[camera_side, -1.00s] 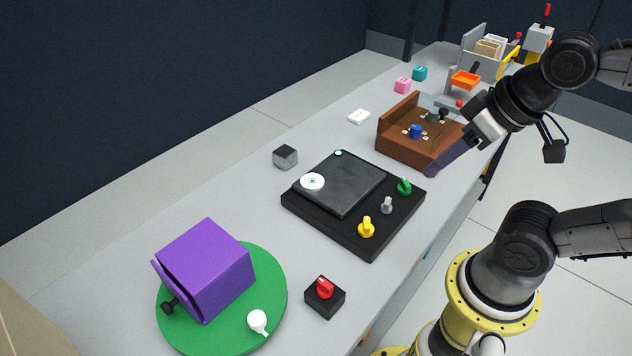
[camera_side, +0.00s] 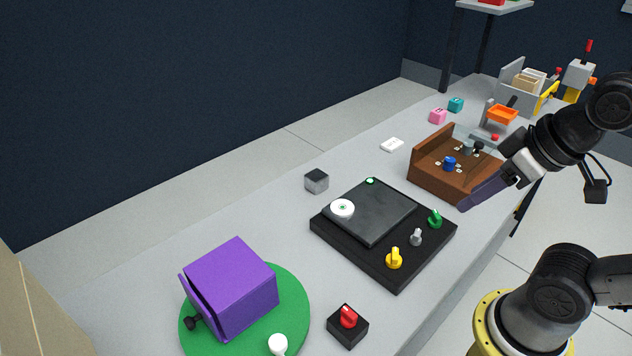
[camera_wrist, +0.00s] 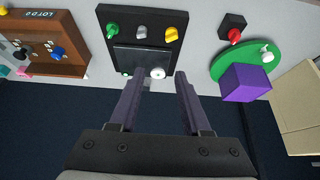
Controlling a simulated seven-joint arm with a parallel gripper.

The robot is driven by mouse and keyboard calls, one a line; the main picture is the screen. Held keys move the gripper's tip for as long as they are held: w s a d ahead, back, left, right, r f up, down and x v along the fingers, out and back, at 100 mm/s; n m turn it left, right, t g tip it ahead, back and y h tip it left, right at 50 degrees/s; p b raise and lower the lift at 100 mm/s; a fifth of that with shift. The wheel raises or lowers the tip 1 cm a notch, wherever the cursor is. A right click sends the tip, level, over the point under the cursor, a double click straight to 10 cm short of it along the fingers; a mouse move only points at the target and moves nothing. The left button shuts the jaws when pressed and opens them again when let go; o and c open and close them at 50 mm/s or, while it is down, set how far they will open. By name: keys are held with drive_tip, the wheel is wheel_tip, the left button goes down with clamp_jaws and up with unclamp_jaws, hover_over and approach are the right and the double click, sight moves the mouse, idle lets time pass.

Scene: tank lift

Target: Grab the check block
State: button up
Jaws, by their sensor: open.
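The black panel (camera_side: 322,228) with a dark plate and coloured knobs lies between cube and gripper. The brown box (camera_side: 432,184) is beside the fingers. A purple box (camera_side: 235,290) stands on a green disc (camera_side: 297,305). Bench around the cube is clear.

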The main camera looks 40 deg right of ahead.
idle(0.3)
drive_tip(key=o, duration=0.8)
